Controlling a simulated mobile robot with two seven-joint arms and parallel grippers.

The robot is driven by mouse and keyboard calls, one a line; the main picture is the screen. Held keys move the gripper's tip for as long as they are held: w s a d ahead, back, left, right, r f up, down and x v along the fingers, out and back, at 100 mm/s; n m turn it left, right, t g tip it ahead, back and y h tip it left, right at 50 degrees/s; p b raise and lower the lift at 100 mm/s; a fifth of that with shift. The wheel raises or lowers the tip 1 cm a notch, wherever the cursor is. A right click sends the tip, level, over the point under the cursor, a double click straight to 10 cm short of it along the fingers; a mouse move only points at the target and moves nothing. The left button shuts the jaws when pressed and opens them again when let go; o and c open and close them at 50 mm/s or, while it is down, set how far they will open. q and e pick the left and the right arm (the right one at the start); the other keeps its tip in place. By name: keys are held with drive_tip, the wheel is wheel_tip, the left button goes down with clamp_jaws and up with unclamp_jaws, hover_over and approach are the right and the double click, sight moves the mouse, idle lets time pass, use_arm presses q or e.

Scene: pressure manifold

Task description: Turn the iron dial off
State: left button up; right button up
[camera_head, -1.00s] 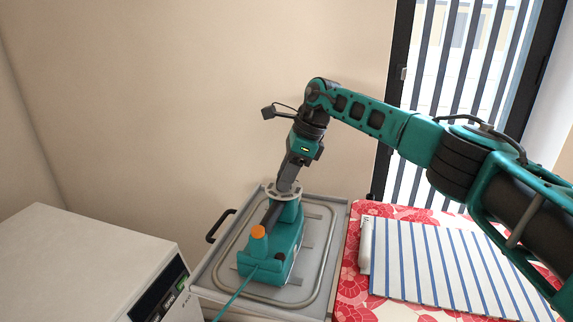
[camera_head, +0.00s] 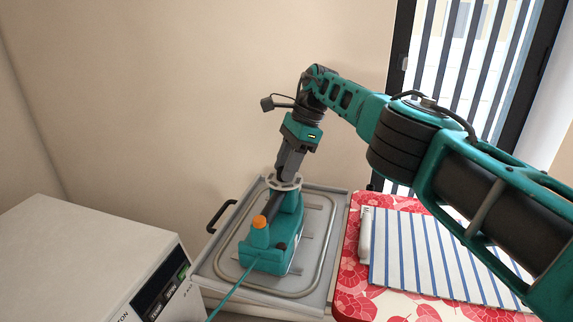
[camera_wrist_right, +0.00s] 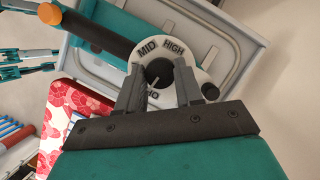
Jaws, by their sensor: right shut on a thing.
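The teal iron (camera_head: 275,243) stands on a grey metal tray with its orange-tipped handle end (camera_head: 259,221) toward me. Its dial is a pale disc (camera_head: 285,182) marked MID and HIGH, with a dark centre knob; the dial also shows in the right wrist view (camera_wrist_right: 172,70). My right gripper (camera_wrist_right: 165,85) is over the dial from above, its two fingers shut on the dial's knob. Part of the dial's lettering is hidden by the fingers. A teal cord (camera_head: 230,288) runs from the iron toward the front.
A grey tray trolley (camera_head: 213,268) with a black handle (camera_head: 221,216) holds the iron. A white appliance (camera_head: 85,260) stands at left. At right is a red floral ironing surface (camera_head: 352,265) with a blue-striped cloth (camera_head: 435,255). A wall is behind.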

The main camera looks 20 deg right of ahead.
drive_tip(key=shift+s+f, duration=0.1)
idle(0.3)
drive_tip(key=o, duration=1)
